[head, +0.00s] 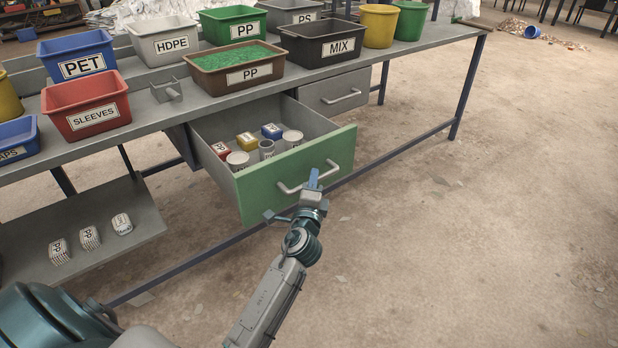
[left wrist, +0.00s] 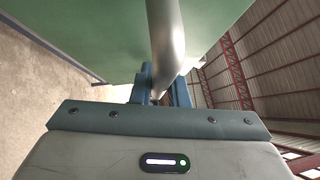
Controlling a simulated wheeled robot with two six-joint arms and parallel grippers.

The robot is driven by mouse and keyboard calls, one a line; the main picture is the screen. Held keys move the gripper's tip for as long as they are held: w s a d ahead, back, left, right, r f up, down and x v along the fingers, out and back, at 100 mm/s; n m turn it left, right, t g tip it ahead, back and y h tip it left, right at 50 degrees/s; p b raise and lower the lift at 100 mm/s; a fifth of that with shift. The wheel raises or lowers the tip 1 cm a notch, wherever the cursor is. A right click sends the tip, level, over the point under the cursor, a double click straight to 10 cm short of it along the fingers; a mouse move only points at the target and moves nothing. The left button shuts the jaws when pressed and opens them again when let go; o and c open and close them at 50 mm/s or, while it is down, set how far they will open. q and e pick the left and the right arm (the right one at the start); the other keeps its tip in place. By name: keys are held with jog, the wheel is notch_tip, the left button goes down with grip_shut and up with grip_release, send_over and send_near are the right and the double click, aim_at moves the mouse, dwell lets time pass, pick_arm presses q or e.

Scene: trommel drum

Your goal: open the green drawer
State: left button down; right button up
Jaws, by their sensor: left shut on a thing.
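The green drawer (head: 260,185) under the workbench stands pulled well out, and its inside shows. Its front is green, with a pale bar handle (head: 310,178). My right gripper is not in view.
The workbench (head: 150,110) carries several labelled bins, such as the red SLEEVES bin (head: 85,107) and the brown PP bin (head: 235,70). A closed grey drawer (head: 335,92) is to the right. A low shelf (head: 140,240) holds 3 white items.

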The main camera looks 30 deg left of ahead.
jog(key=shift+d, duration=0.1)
pick_arm(q)
jog(key=c, duration=1.4)
grip_release()
